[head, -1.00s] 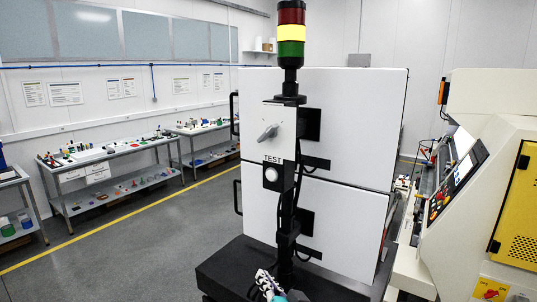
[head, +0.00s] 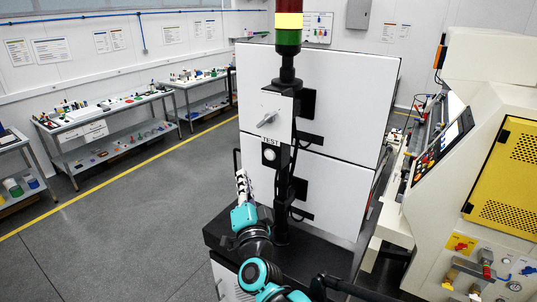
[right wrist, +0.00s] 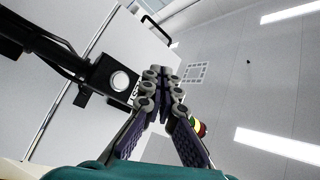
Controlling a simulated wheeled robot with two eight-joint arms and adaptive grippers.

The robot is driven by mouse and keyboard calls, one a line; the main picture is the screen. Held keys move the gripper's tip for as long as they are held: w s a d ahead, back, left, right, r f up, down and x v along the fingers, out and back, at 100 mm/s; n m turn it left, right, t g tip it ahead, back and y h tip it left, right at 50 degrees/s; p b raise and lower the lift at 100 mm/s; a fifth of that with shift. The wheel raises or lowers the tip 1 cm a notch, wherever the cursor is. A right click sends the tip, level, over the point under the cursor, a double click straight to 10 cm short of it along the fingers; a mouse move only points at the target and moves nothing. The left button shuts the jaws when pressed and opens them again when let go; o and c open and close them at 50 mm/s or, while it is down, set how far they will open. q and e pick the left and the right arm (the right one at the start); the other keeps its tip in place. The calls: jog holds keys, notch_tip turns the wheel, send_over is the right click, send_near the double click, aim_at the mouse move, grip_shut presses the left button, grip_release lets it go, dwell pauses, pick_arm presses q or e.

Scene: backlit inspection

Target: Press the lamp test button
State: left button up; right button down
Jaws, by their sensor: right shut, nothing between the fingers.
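The lamp test button (head: 270,155) is a round white button on a small black box below the TEST label (head: 271,140). It sits on a dark post in front of a white cabinet. In the right wrist view the button (right wrist: 120,82) is left of the fingertips, and its face is bare. My right gripper (head: 241,178) is shut and empty, below and to the left of the button in the head view. In the wrist view its fingers (right wrist: 163,88) meet at the tips, apart from the button. My left gripper is out of view.
A grey rotary knob (head: 267,119) is on a white box above the button. A stack light (head: 288,22) tops the post. A black base (head: 320,262) lies below. A machine (head: 480,130) stands right. Workbenches (head: 110,125) line the left wall; the floor between is clear.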

aim_at(269, 155)
jog(key=shift+w+d+b, duration=0.15)
jog(key=shift+w+d, duration=0.7)
jog(key=shift+w, duration=0.35)
jog(key=shift+w+d+b, duration=0.1)
jog(key=shift+w+d, duration=0.75)
jog(key=shift+w, duration=0.3)
jog(key=shift+w+d+b, duration=0.15)
jog(key=shift+w+d, duration=0.7)
jog(key=shift+w, duration=0.35)
jog(key=shift+w+d, duration=0.3)
jog(key=shift+w, duration=0.05)
jog(key=shift+w+d, duration=0.2)
jog(key=shift+w, duration=0.1)
jog(key=shift+s, duration=0.1)
jog(key=shift+s+a, duration=0.5)
jog(key=shift+s, duration=0.1)
